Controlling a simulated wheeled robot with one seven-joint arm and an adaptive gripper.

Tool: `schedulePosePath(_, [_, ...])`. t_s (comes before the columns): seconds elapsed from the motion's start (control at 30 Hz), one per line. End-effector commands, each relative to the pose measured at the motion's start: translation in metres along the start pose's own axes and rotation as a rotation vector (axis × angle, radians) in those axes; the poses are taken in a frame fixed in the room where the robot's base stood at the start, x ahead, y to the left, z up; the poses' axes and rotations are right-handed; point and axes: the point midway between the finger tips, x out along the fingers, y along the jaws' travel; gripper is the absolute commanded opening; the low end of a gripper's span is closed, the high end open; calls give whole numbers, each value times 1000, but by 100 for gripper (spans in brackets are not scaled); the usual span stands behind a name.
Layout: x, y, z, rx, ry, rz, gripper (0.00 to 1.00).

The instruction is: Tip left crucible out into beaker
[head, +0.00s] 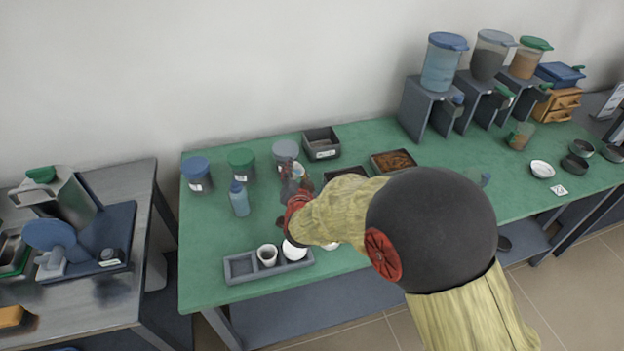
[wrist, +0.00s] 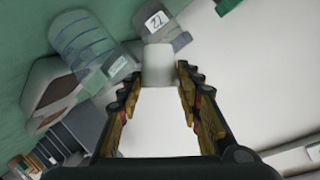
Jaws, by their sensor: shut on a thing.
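My gripper (wrist: 158,78) has its two fingers around a pale cylindrical thing, which looks like the left crucible (wrist: 158,56). In the head view my gripper (head: 293,192) is over the green table, near the jars, and my arm hides much of it. A crucible (head: 267,254) stands in the middle slot of a grey tray (head: 240,278), with a white round thing (head: 294,249) in the right slot. The left slot looks empty. I cannot pick out the beaker for sure; the area behind my gripper and arm is partly hidden.
Lidded jars, blue (head: 197,174), green (head: 242,163) and grey (head: 285,152), stand at the back. A blue bottle (head: 239,198) stands left of my gripper. Dark bins (head: 321,143) are behind. Dispensers (head: 443,62) stand at the back right.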

Motion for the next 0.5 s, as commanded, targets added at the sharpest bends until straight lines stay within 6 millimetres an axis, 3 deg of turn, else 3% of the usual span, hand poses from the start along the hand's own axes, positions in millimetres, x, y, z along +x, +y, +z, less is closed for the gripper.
schedulePosePath(0.5, [0,2,-2,38,2,-15,9])
